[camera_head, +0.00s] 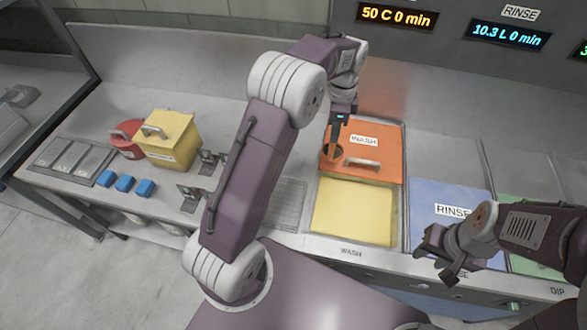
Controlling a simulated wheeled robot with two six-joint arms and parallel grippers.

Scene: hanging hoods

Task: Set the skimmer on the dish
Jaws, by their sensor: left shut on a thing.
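My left gripper (334,146) is shut, pointing down over the orange WASH lid (385,143). A small round dark-rimmed piece (333,154) shows at its fingertips, at the lid's left side. I cannot tell whether this piece is the skimmer, the dish or part of the lid. What the jaws grip is too small to make out. No other skimmer or dish can be clearly identified. My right gripper (440,257) is open and empty, low over the counter front near the RINSE tank.
The orange lid lies behind the yellow wash tank (352,212). A blue RINSE cover (440,197) and a green section are to the right. At left stand a yellow handled box (172,150), a red handled container (122,137) and blue blocks (124,184).

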